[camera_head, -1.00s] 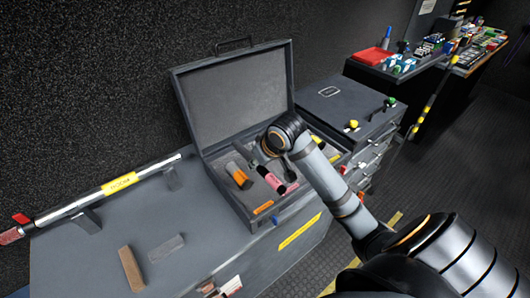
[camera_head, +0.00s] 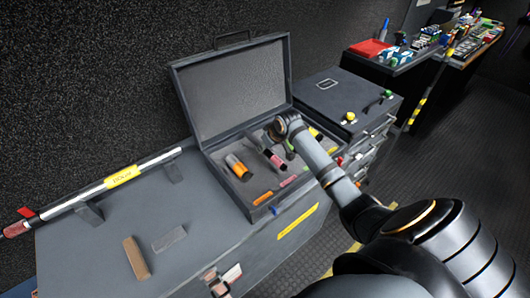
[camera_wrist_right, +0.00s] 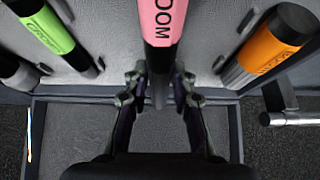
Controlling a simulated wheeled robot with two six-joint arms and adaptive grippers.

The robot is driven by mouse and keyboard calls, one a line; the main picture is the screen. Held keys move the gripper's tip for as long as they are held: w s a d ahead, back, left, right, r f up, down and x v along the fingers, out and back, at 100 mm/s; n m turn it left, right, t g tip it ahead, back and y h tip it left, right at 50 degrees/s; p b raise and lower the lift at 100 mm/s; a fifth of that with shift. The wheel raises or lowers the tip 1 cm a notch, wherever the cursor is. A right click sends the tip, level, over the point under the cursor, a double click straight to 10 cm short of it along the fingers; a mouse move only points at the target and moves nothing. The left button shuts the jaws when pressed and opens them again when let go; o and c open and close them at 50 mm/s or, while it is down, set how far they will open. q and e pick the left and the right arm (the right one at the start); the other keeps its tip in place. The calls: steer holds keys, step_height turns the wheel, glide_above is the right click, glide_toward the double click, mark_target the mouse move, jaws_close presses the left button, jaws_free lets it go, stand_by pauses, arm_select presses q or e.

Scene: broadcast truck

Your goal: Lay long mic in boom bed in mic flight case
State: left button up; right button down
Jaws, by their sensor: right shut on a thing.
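The long mic, dark with a pink label, lies over the foam of the open mic flight case (camera_head: 243,205) in the head view (camera_head: 275,161). In the right wrist view its pink label (camera_wrist_right: 161,20) reads "OOM", its top cut off. My right gripper (camera_head: 288,150) is shut on the mic; its fingers (camera_wrist_right: 160,95) flank the mic in the wrist view. The mic is between an orange-labelled mic (camera_wrist_right: 265,48) and a green-labelled mic (camera_wrist_right: 50,28). I cannot tell whether it rests in the bed or hangs just above. My left gripper is not in view.
The case's raised lid (camera_head: 235,88) stands behind the mics. A pole with a yellow label (camera_head: 122,176) lies on stands at left. Two small blocks (camera_head: 136,257) (camera_head: 169,239) lie on the grey top. A drawer cabinet (camera_head: 335,95) stands to the right.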

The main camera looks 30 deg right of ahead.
mark_target(267, 150)
step_height(267, 150, down, 3)
steer(key=shift+a+r+p, duration=0.1)
steer(key=shift+r+p, duration=0.1)
steer(key=shift+p, duration=0.1)
steer(key=shift+f, duration=0.1)
steer(key=shift+f, duration=0.15)
steer(key=c, duration=1.1)
jaws_free()
steer(key=shift+s, duration=0.1)
steer(key=shift+r, duration=0.3)
steer(key=v, duration=1)
steer(key=shift+s+r, duration=0.2)
steer(key=shift+r, duration=0.05)
steer(key=shift+s+r, duration=0.25)
steer(key=shift+r, duration=0.25)
